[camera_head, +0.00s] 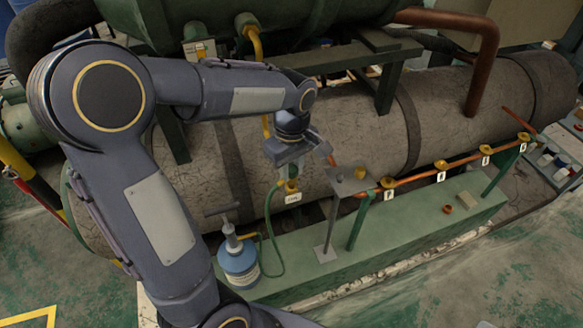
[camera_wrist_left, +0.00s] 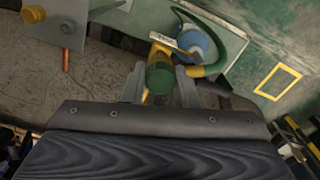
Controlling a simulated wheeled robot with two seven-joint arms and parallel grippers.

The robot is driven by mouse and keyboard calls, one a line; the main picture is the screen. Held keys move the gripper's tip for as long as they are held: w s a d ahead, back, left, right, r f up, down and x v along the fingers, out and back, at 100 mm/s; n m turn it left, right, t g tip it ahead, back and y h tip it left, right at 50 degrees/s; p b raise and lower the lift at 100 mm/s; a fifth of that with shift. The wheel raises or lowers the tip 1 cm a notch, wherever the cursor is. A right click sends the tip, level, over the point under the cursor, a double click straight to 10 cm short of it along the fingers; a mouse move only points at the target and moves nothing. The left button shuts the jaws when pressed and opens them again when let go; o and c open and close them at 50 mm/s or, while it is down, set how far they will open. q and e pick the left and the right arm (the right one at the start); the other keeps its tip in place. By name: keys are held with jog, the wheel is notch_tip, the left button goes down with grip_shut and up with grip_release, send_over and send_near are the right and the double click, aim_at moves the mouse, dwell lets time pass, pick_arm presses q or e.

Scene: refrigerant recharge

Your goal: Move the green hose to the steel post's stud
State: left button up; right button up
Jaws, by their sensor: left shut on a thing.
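The green hose (camera_head: 268,235) runs from the blue bottle (camera_head: 238,262) up to a yellow fitting with a white tag (camera_head: 292,198). In the left wrist view the hose (camera_wrist_left: 212,68) curves beside its thick green end (camera_wrist_left: 160,76). My left gripper (camera_head: 285,172) is shut on that end, one finger on each side (camera_wrist_left: 159,88). Yellow shows beside and below the end; I cannot tell whether it is still joined to the fitting. The steel post (camera_head: 328,228) stands to the right, with a brass stud (camera_head: 361,173) on its top plate. My right gripper is not in view.
A copper pipe with several yellow, tagged valves (camera_head: 441,165) runs to the right above a green base (camera_head: 400,232). A large cracked grey tank (camera_head: 350,125) lies behind. A small brass cap (camera_head: 447,209) rests on the base. The post's plate is close to my left gripper.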

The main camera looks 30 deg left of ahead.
pick_arm(q)
jog(key=n, duration=0.3)
jog(key=shift+n, duration=0.3)
jog(key=n, duration=0.3)
jog(key=shift+n, duration=0.4)
jog(key=shift+n, duration=0.4)
jog(key=shift+r, duration=0.15)
